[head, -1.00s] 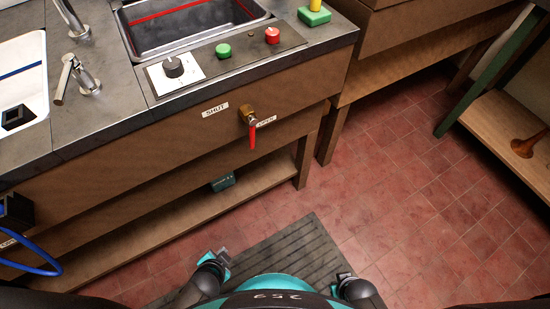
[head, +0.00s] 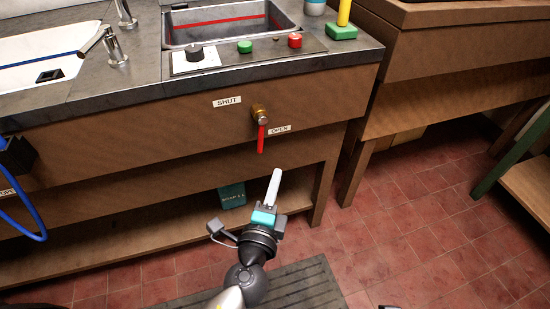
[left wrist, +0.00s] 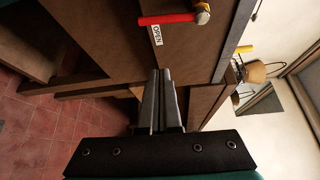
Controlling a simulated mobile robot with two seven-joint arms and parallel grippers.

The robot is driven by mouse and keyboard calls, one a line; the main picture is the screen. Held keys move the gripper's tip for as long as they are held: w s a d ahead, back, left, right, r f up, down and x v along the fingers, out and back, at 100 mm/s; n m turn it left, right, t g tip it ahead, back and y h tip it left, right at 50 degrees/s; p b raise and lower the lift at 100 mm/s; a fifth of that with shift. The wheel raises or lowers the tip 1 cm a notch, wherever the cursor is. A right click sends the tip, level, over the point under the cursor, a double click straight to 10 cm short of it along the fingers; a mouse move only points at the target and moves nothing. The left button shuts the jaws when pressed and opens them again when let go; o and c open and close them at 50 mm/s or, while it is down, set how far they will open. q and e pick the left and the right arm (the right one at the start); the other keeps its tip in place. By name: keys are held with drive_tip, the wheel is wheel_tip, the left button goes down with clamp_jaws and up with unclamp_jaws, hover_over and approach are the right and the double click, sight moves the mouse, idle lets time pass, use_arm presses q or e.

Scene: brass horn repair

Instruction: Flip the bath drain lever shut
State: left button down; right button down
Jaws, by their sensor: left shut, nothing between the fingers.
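The drain lever has a red handle (head: 261,138) on a brass valve (head: 259,113) at the front panel of the bath bench. The handle hangs straight down, between the SHUT label (head: 227,101) on its left and the OPEN label (head: 279,129) on its right. In the left wrist view the red handle (left wrist: 168,19) lies sideways near the top, by the OPEN label (left wrist: 156,35). My left gripper (head: 276,174) is shut and empty, just below the handle and apart from it. In the left wrist view its fingers (left wrist: 160,75) are together. My right gripper is not clearly visible.
Above the lever are a metal bath (head: 230,30) with a red line, a dark knob (head: 194,52), a green button (head: 245,46) and a red button (head: 295,40). A teal box (head: 232,195) sits on the lower shelf. A blue hose (head: 25,234) hangs at left.

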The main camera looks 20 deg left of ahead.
sight(261, 137)
use_arm(q)
drive_tip(key=shift+r, duration=0.15)
drive_tip(key=shift+w, duration=0.15)
drive_tip(key=w, duration=1)
drive_tip(key=shift+s+a+p, duration=0.2)
drive_tip(key=shift+s+a, duration=0.1)
drive_tip(key=shift+a, duration=0.4)
drive_tip(key=shift+s+a+p, duration=0.25)
drive_tip(key=shift+s+a, duration=0.1)
drive_tip(key=shift+a, duration=0.4)
drive_tip(key=shift+s+a+p, duration=0.2)
drive_tip(key=shift+s+a, duration=0.1)
drive_tip(key=shift+a, duration=0.4)
use_arm(e)
drive_tip(key=shift+s+f, duration=0.25)
drive_tip(key=shift+f, duration=0.35)
drive_tip(key=shift+s+f, duration=0.2)
drive_tip(key=shift+f, duration=0.35)
drive_tip(key=shift+d, duration=0.1)
